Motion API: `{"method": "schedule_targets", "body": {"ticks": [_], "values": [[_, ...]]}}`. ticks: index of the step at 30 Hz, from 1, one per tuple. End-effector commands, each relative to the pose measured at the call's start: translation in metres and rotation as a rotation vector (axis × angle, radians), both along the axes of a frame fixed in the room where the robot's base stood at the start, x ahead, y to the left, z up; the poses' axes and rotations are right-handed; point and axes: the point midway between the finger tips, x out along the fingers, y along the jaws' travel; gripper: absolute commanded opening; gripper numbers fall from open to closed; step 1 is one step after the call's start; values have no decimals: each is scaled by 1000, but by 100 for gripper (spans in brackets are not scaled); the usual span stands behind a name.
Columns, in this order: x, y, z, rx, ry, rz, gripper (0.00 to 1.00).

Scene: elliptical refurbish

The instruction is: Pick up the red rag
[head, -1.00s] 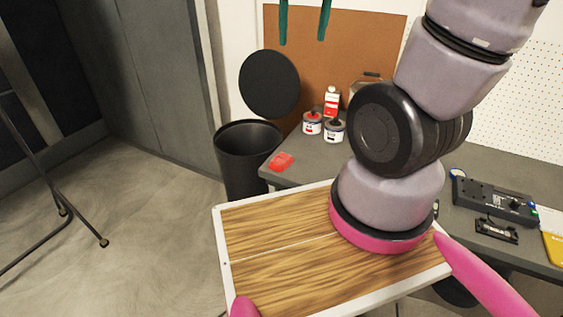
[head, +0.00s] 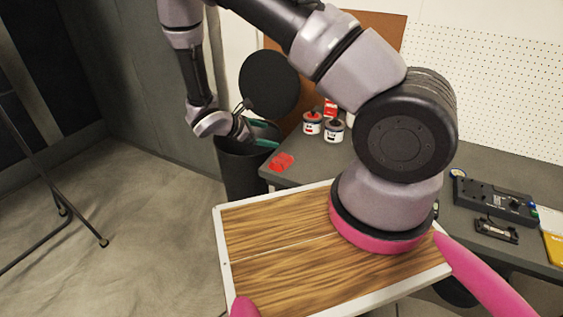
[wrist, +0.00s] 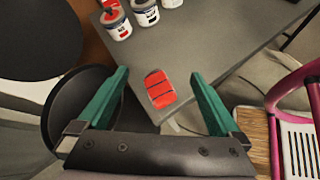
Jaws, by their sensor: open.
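The red rag (head: 282,161) lies folded on the near left corner of the grey workbench (head: 318,163). In the wrist view the rag (wrist: 160,89) shows between my two green fingers, beyond their tips, with grey bench top around it. My gripper (head: 268,134) is open and empty, above the black bin and just left of the bench corner. In the wrist view my gripper (wrist: 159,72) has its fingers spread wider than the rag. The fingers look apart from the rag.
A black bin (head: 240,175) with a raised round lid (head: 268,84) stands left of the bench. A black device (head: 495,200) lies on the bench at right. Floor at left is open, with a metal stand.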

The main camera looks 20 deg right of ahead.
Motion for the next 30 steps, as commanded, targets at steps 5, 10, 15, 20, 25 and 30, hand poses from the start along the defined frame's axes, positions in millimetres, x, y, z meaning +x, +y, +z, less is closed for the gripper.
{"method": "schedule_targets", "body": {"ticks": [5, 10, 15, 20, 25, 30], "values": [[-1, 11, -70, -175, 113, 249, 100], [-2, 15, -107, -270, 173, 391, 100], [-1, 13, -119, -297, 191, 432, 100], [9, -2, -126, -295, 192, 430, 100], [23, -22, -136, -296, 190, 428, 100], [29, -31, -142, -294, 191, 430, 100]]}}
